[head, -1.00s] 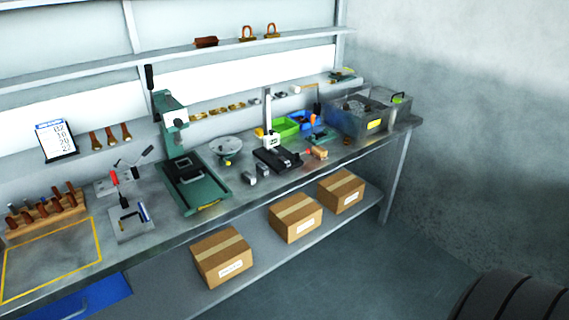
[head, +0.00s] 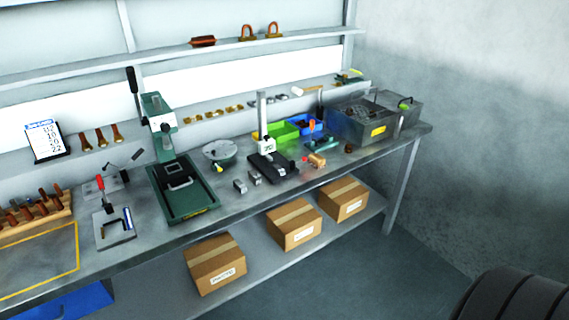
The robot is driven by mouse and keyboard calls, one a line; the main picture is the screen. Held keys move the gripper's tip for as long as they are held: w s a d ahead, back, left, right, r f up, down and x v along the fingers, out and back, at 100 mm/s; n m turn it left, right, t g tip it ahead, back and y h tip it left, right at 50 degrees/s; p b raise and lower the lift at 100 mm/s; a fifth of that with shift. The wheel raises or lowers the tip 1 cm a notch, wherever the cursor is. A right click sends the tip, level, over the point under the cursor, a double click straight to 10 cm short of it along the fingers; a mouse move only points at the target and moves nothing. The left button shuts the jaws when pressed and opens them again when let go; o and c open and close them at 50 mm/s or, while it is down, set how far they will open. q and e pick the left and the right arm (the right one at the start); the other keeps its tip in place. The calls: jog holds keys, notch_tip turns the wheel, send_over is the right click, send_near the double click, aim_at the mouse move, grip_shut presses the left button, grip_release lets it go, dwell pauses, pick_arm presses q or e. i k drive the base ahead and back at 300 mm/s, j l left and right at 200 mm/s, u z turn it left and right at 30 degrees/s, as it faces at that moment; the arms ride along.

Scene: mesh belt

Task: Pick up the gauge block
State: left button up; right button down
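Two small grey metal blocks stand on the bench between the green press and the black-based height gauge. The left block (head: 240,186) is nearer the front edge, and the right block (head: 255,177) is close beside it. Either could be the gauge block; they are too small to tell apart by markings. Both rest on the bench top with nothing holding them. Neither of my grippers shows in the head view.
The green press (head: 182,190) stands left of the blocks and the height gauge (head: 268,165) right of them. A round dish (head: 219,151) is behind. Cardboard boxes (head: 215,262) sit on the shelf below. The bench's front strip near the blocks is clear.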

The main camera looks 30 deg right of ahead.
aim_at(276, 168)
jog(key=l+u, duration=0.4)
jog(key=l, duration=2.35)
